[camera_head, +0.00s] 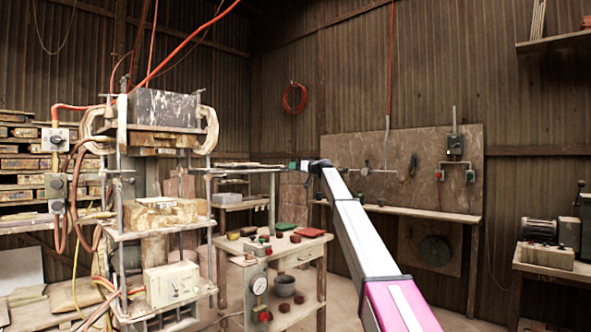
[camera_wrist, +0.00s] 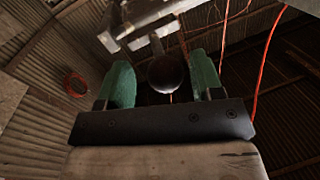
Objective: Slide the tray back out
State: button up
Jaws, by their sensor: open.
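The press (camera_head: 165,110) stands at the left in the head view. A flat tray or rail piece (camera_head: 240,166) sticks out from its right side at mid height; how far it sits inside is hard to tell. My gripper (camera_head: 293,165) is at the right end of this piece. In the wrist view, my gripper's two green fingers (camera_wrist: 163,66) are apart, one on each side of a dark round knob (camera_wrist: 166,76). I cannot tell whether either finger touches it. Pale metal bars (camera_wrist: 140,28) show beyond the knob.
A small wooden table (camera_head: 290,248) with tiles and bowls stands below my gripper. A control box with a gauge (camera_head: 258,285) is beside the press. A long bench (camera_head: 420,212) runs along the back wall. An orange hose (camera_head: 190,40) hangs above the press.

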jog(key=v, duration=1)
jog(key=shift+d, duration=0.3)
jog(key=shift+s, duration=0.1)
jog(key=s+d+f+m+g+h, duration=0.1)
jog(key=s+d+f+m+h, duration=0.15)
jog(key=s+f, duration=1)
jog(key=s+d+f+m+g+h, duration=0.1)
jog(key=s+d+f+h, duration=0.3)
jog(key=f, duration=1.6)
jog(key=s+f+m+g+h, duration=0.2)
jog(key=s+f, duration=0.8)
jog(key=f, duration=0.6)
jog(key=s+d+f+m+g+h, duration=0.1)
jog(key=s+d+f, duration=0.3)
jog(key=s, duration=0.9)
jog(key=s+d+f+m+g+h, duration=0.2)
jog(key=s+d+f+h, duration=0.2)
jog(key=s+f, duration=0.7)
jog(key=s+d+f+m+g+h, duration=0.1)
jog(key=s+d+f, duration=0.3)
jog(key=s, duration=1.2)
notch_tip(320, 180, down, 4)
jog(key=shift+s+f+g+h, duration=0.15)
jog(key=shift+g+h, duration=0.25)
jog(key=shift+h, duration=0.25)
jog(key=shift+d+m, duration=0.15)
jog(key=shift+m, duration=0.1)
